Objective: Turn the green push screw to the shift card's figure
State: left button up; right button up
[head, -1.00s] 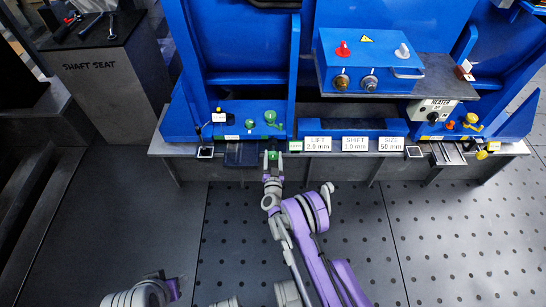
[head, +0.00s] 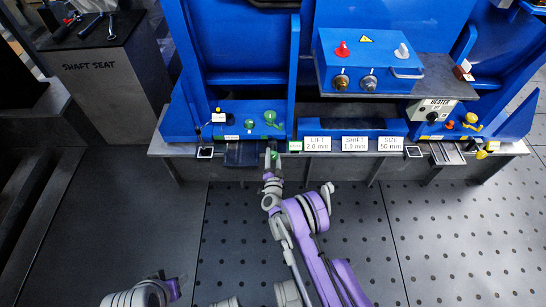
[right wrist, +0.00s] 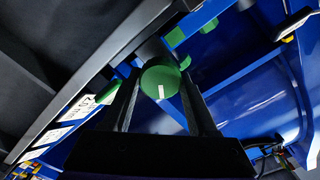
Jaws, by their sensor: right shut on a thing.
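The green push screw (head: 273,154) is at the front edge of the blue machine's left station, mostly hidden by my right gripper (head: 272,161). In the right wrist view its round green head (right wrist: 160,77) shows a white mark on its face. The two dark fingers of my right gripper (right wrist: 161,88) lie on either side of the head, shut on it. The shift card (head: 354,143) reads "SHIFT 1.0 mm" and stands right of the screw.
The lift card (head: 318,143) and size card (head: 390,143) flank the shift card. A small green label (head: 295,146) is just right of the screw. Green knobs (head: 270,116) stand above it on the blue base. The perforated floor in front is clear.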

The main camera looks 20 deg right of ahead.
jog(key=m, duration=0.5)
jog(key=shift+f, duration=0.1)
jog(key=m, duration=0.6)
jog(key=shift+f, duration=0.1)
dwell(0.4)
jog(key=o, duration=1.4)
jog(key=p+v, duration=0.2)
jog(key=v, duration=0.9)
dwell(0.4)
